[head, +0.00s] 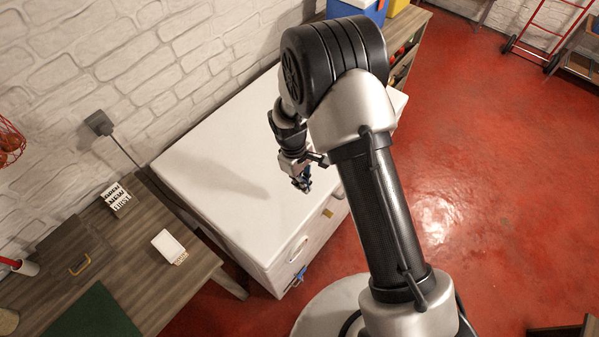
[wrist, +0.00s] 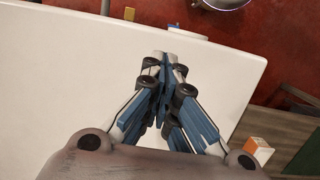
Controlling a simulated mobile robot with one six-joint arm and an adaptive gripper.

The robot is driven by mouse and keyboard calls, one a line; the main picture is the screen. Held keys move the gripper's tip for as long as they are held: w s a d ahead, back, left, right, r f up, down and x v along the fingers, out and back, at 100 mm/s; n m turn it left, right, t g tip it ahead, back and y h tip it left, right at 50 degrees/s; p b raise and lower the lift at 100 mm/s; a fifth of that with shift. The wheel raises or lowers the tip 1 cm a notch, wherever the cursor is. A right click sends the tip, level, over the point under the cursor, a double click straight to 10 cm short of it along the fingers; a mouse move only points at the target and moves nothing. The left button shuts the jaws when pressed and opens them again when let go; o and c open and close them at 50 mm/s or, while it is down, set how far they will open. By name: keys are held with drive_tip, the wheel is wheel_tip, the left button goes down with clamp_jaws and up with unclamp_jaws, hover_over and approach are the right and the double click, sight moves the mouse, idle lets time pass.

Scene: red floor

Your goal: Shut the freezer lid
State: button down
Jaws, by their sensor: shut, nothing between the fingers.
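The white chest freezer stands against the brick wall, and its front face (head: 285,262) shows in the head view. Its lid (head: 215,165) looks flat and level on top, with no visible gap along the front edge. In the wrist view the lid (wrist: 60,80) fills most of the picture, its front edge near the top. My gripper (head: 301,184) is over the lid near the front edge. Its fingers (wrist: 163,62) are together and hold nothing. I cannot tell whether the fingertips touch the lid. My arm hides the lid's far right part.
A wooden table (head: 130,265) stands left of the freezer, with a small white box (head: 168,244) and a lettered block (head: 117,197). A blue container (head: 360,10) sits beyond the freezer. Red floor (head: 480,150) on the right is open.

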drive_tip(key=shift+d+f, duration=0.15)
drive_tip(key=shift+f, duration=0.7)
